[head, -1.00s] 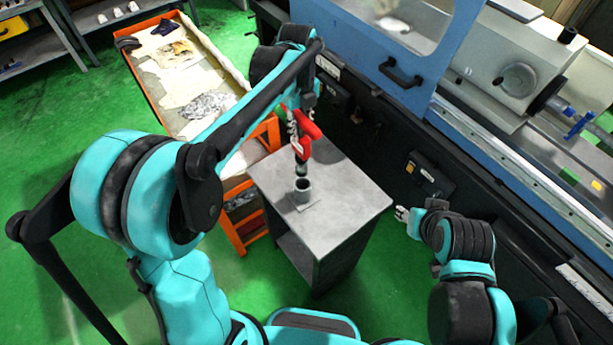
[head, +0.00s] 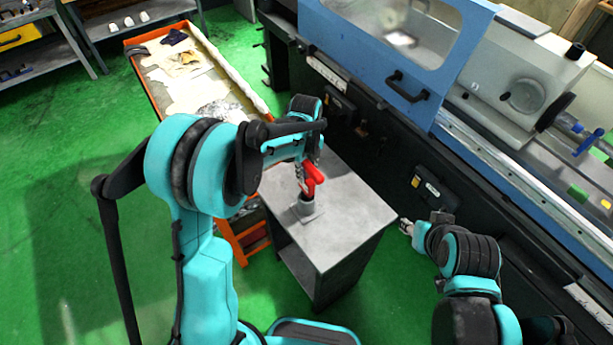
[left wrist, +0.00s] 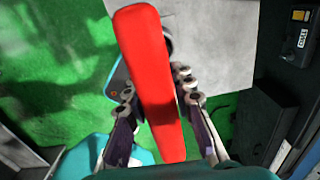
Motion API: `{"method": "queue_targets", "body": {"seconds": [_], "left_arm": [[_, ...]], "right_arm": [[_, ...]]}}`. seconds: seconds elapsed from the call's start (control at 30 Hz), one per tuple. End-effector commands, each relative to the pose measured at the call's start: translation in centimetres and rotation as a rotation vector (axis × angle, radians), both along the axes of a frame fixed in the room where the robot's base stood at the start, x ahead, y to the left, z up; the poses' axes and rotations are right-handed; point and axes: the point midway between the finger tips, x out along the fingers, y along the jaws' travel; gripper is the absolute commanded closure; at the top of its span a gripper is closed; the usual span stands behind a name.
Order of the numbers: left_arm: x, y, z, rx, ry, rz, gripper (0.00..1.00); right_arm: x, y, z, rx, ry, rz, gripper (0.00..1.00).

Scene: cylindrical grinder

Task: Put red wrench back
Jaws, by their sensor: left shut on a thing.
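The red wrench (head: 314,174) is held by my left gripper (head: 302,178) above the small grey cabinet. Its lower end is at the mouth of the grey cup-shaped holder (head: 308,212). I cannot tell how far inside it is. My right gripper (head: 406,227) is apart from the wrench, to the right of the cabinet, and too small to read.
The grey cabinet top (head: 350,215) is otherwise bare. An orange-framed cart (head: 190,80) with cloths and foil stands behind it to the left. The blue and black grinder (head: 390,140) stands close along the right. Green floor is open at left.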

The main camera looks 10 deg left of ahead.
Motion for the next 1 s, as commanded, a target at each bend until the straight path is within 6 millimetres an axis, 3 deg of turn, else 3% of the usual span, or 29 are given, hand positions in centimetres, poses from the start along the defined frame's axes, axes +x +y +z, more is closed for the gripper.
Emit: {"method": "queue_targets", "body": {"seconds": [0.17,0.57,0.6,0.67,1.0], "left_arm": [[0.1,0.0,-2.2,0.000,0.000,0.000,1.00],[0.0,0.0,-2.7,0.000,0.000,0.000,1.00],[0.0,0.0,-2.7,0.000,0.000,0.000,0.71],[0.0,0.0,-2.7,0.000,0.000,0.000,0.56],[0.0,0.0,-2.5,0.000,0.000,0.000,0.56]], "right_arm": [[0.0,0.0,-0.2,0.000,0.000,0.000,0.60],[0.0,0.0,-0.6,0.000,0.000,0.000,0.60],[0.0,0.0,-0.5,0.000,0.000,0.000,0.60],[0.0,0.0,-0.5,0.000,0.000,0.000,0.60],[0.0,0.0,-0.3,0.000,0.000,0.000,0.60]]}}
